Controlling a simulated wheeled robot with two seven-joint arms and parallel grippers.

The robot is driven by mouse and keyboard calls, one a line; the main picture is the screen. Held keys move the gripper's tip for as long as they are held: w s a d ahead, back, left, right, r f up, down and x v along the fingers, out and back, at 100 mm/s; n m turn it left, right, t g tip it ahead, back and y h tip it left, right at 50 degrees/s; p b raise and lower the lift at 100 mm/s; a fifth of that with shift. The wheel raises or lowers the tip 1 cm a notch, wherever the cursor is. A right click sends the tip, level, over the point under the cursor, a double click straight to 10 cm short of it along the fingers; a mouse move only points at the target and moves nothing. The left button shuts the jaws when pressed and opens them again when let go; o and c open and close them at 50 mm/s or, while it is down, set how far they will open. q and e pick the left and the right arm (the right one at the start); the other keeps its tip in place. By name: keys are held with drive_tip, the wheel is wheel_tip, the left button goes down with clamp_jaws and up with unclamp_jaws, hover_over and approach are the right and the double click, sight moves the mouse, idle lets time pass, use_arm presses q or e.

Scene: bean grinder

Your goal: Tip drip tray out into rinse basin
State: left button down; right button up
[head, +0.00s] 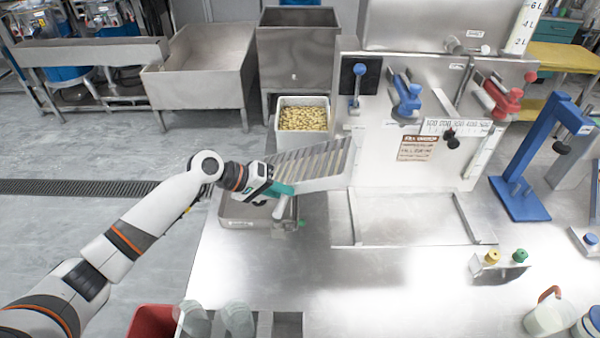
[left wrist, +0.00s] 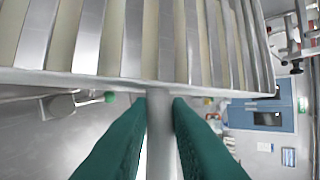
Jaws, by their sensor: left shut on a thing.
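The drip tray (head: 318,163) is a flat metal tray with slats across its top. It is held in the air in front of the machine's left side and looks tilted, with its slatted face toward the head camera. My left gripper (head: 281,190) has teal fingers shut on the tray's round handle (left wrist: 160,130). The slats (left wrist: 130,35) fill the top of the left wrist view. The rinse basin (head: 240,222), a small metal tub at the table's left edge, lies below my left gripper, which partly hides it. My right gripper is not in view.
The upright grinder panel (head: 385,150) with blue and red levers stands right of the tray. A white bin of beans (head: 303,118) stands behind it. A blue stand (head: 530,165) is at the right. A red bin (head: 150,321) and clear cups are at the front left. The middle table is clear.

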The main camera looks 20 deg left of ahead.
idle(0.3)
use_arm(q)
drive_tip(key=shift+h+b, duration=0.7)
drive_tip(key=shift+b, duration=0.4)
drive_tip(key=shift+r, duration=0.1)
drive_tip(key=shift+a+r+p, duration=0.4)
drive_tip(key=shift+a+r, duration=0.05)
drive_tip(key=shift+r, duration=0.05)
